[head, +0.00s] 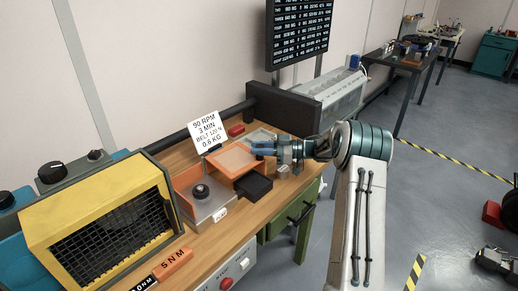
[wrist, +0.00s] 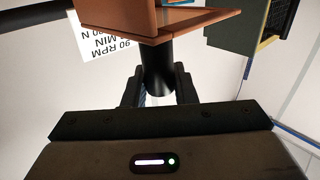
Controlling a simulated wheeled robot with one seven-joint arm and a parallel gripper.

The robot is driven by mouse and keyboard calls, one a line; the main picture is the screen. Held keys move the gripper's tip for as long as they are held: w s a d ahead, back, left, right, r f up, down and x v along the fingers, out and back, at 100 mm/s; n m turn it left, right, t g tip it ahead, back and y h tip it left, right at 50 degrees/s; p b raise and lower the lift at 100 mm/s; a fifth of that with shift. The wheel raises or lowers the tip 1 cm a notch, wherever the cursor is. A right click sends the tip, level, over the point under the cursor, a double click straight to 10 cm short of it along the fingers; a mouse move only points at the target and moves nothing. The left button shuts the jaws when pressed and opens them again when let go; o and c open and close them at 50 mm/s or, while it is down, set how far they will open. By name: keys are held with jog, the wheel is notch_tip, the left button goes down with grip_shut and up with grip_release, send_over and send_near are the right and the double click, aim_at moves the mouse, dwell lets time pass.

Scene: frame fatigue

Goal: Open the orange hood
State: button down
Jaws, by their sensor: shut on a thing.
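The orange hood (head: 234,159) is an orange-framed panel with a pale, see-through-looking middle, above a grey machine (head: 214,208) with a black knob on the wooden bench. My gripper (head: 260,148) reaches in from the right to the hood's right side. In the wrist view, orange parts of the hood (wrist: 200,27) show at the top. A black round handle (wrist: 156,72) runs down from them between the fingers of my gripper (wrist: 156,92), which is shut on it. The fingertips are partly hidden behind the gripper body there.
A yellow cage with black mesh (head: 105,225) stands at the bench's left. A black block (head: 254,186) sits just below the hood. A white sign (head: 207,131) stands behind it, and a small red object (head: 236,130) lies nearby.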

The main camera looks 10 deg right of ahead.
jog(key=c, duration=1.2)
grip_release()
jog(key=shift+a, duration=0.1)
jog(key=b+v, duration=0.2)
jog(key=v, duration=1.2)
